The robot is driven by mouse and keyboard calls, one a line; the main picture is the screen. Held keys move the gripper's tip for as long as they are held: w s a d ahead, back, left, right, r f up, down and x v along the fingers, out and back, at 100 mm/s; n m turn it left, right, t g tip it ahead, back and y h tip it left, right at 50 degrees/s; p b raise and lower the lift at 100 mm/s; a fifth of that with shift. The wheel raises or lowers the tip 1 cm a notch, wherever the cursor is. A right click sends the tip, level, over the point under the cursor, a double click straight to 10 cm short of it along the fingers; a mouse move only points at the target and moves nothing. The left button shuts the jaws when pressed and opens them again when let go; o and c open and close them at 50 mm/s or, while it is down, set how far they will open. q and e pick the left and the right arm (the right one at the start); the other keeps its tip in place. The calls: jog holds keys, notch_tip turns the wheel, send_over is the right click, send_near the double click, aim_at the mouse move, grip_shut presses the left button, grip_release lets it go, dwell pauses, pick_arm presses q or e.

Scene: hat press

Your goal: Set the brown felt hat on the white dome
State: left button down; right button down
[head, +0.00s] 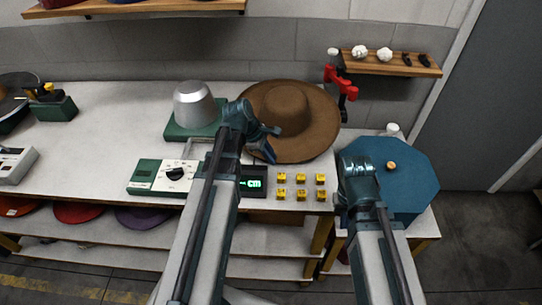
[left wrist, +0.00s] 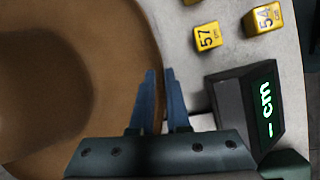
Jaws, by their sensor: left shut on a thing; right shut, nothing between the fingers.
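The brown felt hat (head: 300,110) lies brim down on the table, right of the dome, its crown up; its brim and part of its crown fill the left of the left wrist view (left wrist: 100,45). The pale grey-white dome (head: 193,103) stands bare on a green base. My left gripper (head: 268,150) is at the hat's near left brim; in the left wrist view its blue fingers (left wrist: 161,85) are shut on the brim edge. My right gripper (head: 352,172) is shut and empty at the blue octagonal top, its fingers mostly hidden by my arm.
Several yellow number blocks (head: 300,187) and a display (head: 253,183) sit in front of the hat. A green-white dial box (head: 160,176) lies before the dome. The blue octagonal top (head: 405,180) is at right.

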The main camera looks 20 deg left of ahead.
pick_arm(q)
jog(key=c, duration=0.8)
grip_release()
jog(key=shift+r, duration=0.1)
jog(key=shift+p+v, duration=6.35)
jog(key=shift+v, duration=0.45)
jog(key=s+d+f+m+g+y, duration=0.1)
jog(key=s+d+m+y, duration=0.1)
jog(key=s+d+m, duration=0.2)
jog(key=s+d+f+m+y+b, duration=0.1)
jog(key=s+d+m, duration=0.3)
jog(key=d+m, duration=0.5)
jog(key=s+d+f+m+g+y, duration=0.1)
jog(key=s+d+m, duration=0.3)
jog(key=m, duration=0.5)
jog(key=shift+s+d+g+y, duration=0.15)
jog(key=shift+d+g+y, duration=0.15)
jog(key=shift+d+y, duration=0.8)
